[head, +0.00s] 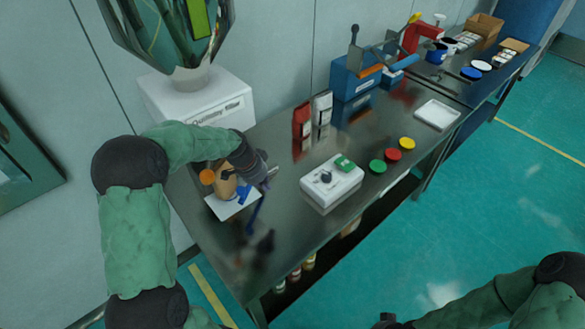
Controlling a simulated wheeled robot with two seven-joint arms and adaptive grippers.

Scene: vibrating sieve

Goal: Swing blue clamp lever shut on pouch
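The clamp stands on a white plate (224,211) at the near left of the steel table. It has an orange round part (207,177) and blue parts (243,194). A tan object (224,184), possibly the pouch, sits at the clamp, partly hidden by my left arm. A long dark-blue bar (254,216), possibly the lever, slants down just below my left gripper (268,181). The gripper is over the right side of the clamp; whether it touches the bar or is closed on it is unclear. Only a dark tip of my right gripper (385,321) shows at the bottom edge.
A white box with a dark knob and green part (331,182) stands right of the clamp. Green, red and yellow discs (393,155) and a white tray (436,114) lie beyond. A white block with a plant (197,100) stands behind.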

